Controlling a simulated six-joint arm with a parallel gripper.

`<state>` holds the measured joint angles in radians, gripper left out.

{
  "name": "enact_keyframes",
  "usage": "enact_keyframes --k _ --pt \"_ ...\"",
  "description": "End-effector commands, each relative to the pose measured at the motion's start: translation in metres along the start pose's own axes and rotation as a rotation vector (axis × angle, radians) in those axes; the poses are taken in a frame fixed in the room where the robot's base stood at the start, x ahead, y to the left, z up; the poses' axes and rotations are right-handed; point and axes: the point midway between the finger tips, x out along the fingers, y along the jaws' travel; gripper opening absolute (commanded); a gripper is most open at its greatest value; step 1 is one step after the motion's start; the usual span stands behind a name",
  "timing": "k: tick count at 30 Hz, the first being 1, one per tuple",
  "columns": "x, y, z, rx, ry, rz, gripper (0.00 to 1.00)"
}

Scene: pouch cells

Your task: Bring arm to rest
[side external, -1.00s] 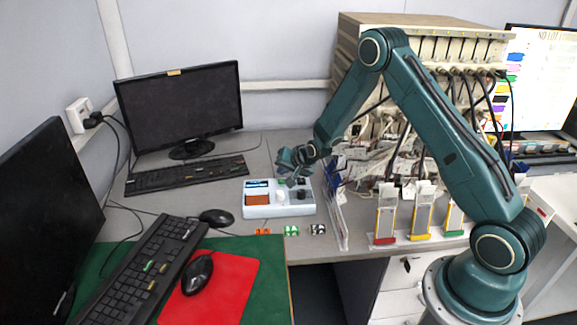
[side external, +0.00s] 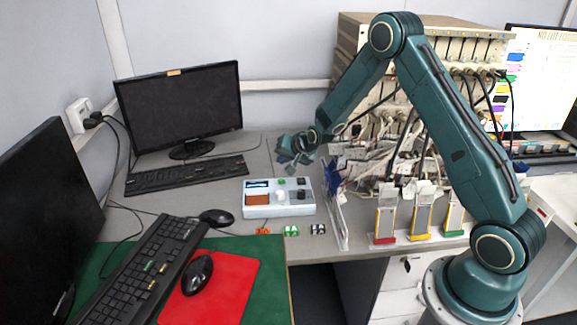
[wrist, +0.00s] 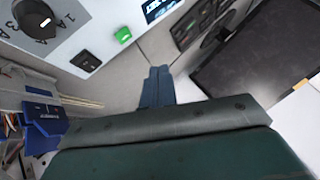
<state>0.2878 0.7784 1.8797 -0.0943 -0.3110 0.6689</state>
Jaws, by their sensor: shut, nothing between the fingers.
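My gripper (side external: 286,160) is raised over the desk, behind and above the white tester box (side external: 279,207) in the side view. Its fingers (wrist: 157,86) show in the wrist view, side by side, shut and empty. The tester box has a small screen, a brown pad, a green button and black knobs. Part of it (wrist: 75,30) shows at the top left of the wrist view, with its green button (wrist: 123,35). My gripper is apart from the box.
Pouch cells (side external: 385,220) stand in a row on the right behind a clear divider. A monitor (side external: 180,105) and keyboard (side external: 187,175) stand left. A wired cabinet (side external: 440,50) stands behind my arm.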

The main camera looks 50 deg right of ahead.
Motion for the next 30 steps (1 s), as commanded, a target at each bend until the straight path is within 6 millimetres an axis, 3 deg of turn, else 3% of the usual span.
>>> enact_keyframes --k 11,17,23,30 --pt "-0.002 -0.002 -0.001 -0.004 -0.001 0.000 0.00" --pt "-0.021 -0.014 -0.003 -0.041 -0.012 0.001 0.00" --pt "-0.063 -0.036 -0.006 -0.118 -0.036 0.006 0.00" --pt "-0.127 -0.059 -0.003 -0.232 -0.075 0.015 0.00"
